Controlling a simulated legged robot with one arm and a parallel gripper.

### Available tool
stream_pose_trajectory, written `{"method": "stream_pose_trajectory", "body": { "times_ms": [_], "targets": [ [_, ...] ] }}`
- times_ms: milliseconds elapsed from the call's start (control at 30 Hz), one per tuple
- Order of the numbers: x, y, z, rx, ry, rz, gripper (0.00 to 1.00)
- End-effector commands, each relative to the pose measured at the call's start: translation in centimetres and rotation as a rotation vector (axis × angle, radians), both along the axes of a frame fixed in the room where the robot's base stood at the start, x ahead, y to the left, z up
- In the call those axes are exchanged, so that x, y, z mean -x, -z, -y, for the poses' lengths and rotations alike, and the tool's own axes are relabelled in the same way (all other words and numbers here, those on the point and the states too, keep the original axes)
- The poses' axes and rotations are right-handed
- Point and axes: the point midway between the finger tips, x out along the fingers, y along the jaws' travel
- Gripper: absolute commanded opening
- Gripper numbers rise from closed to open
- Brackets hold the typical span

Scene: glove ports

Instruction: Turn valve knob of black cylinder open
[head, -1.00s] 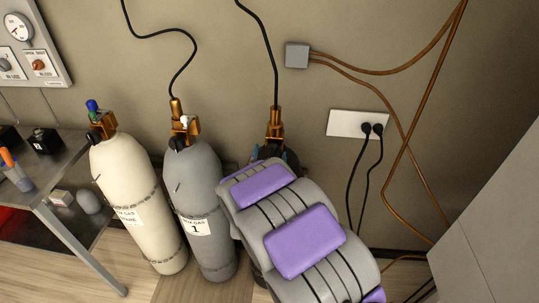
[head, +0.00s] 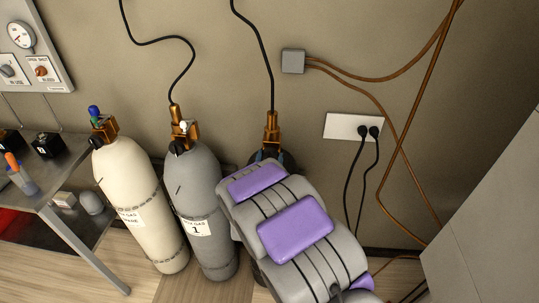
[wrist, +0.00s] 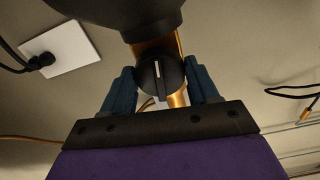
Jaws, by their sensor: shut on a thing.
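The black cylinder stands against the wall right of the grey one. In the head view my arm hides most of it, and its brass valve (head: 272,130) shows above the arm with a black hose on top. In the wrist view the cylinder's dark body (wrist: 115,10) fills the top edge. Its black valve knob (wrist: 158,76) has a pale line, nearly upright in the picture. My gripper (wrist: 160,70) has its blue fingers on either side of the knob and is shut on it. In the head view the fingers are mostly hidden behind my arm.
A grey cylinder (head: 208,195) labelled 1 and a cream cylinder (head: 130,190) stand to the left, beside a metal table (head: 60,180). A white wall socket (head: 345,125) with two black plugs is at the right. A grey cabinet (head: 490,220) stands at far right.

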Motion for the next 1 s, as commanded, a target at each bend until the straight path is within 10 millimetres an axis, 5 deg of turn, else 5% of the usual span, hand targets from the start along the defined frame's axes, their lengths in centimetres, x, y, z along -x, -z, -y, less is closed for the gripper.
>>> {"method": "stream_pose_trajectory", "body": {
  "times_ms": [333,367,600,1000],
  "targets": [
    [0.1,0.6,0.0,0.018,-0.001,-0.013,0.29],
    [0.1,0.6,0.0,0.018,-0.002,-0.014,0.62],
    [0.2,0.3,0.0,0.015,-0.002,-0.005,0.84],
    [1.2,0.0,0.0,0.012,-0.001,-0.002,0.84]
  ]
}}
